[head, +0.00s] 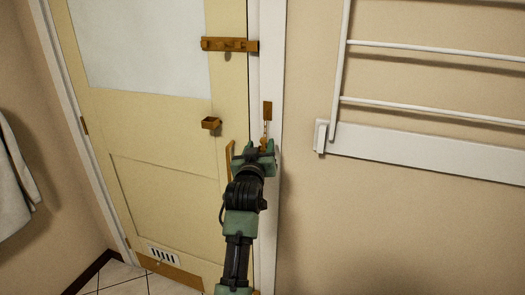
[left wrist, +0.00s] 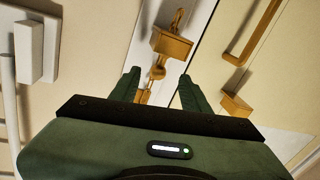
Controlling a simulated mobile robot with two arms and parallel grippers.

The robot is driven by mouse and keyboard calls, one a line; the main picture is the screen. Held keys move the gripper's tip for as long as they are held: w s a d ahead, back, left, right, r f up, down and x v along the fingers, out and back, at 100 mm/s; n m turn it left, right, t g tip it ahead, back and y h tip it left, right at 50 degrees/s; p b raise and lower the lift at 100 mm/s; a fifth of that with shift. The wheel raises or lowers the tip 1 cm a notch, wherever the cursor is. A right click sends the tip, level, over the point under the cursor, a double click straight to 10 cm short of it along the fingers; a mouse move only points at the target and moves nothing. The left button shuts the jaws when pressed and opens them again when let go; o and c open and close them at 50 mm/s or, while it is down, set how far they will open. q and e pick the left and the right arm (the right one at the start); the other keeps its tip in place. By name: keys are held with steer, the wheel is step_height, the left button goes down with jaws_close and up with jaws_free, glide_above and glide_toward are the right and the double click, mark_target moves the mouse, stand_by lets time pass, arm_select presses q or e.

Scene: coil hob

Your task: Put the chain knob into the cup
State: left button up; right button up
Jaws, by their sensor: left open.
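The brass door chain hangs from a brass plate (head: 267,110) on the white door frame. Its lower brass part (head: 263,141) shows just above my left gripper (head: 256,147). In the left wrist view my left gripper (left wrist: 160,85) is open, with its two green fingers apart on either side of the chain. A brass block on the chain (left wrist: 172,42) shows beyond the fingertips; I cannot tell which piece is the knob. The small brass cup (head: 211,123) is fixed on the cream door, left of the chain, apart from my gripper. My right gripper is not in view.
A brass slide bolt (head: 229,45) sits high on the door (head: 160,130). A brass pull handle (head: 229,160) stands just left of my gripper. A white wall rack (head: 430,105) is at the right. A white towel (head: 15,175) hangs at the far left.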

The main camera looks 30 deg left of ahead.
mark_target(263, 142)
arm_select(q)
steer(key=shift+p+x, duration=0.35)
steer(key=shift+x, duration=1.7)
steer(key=shift+d, duration=0.1)
jaws_close()
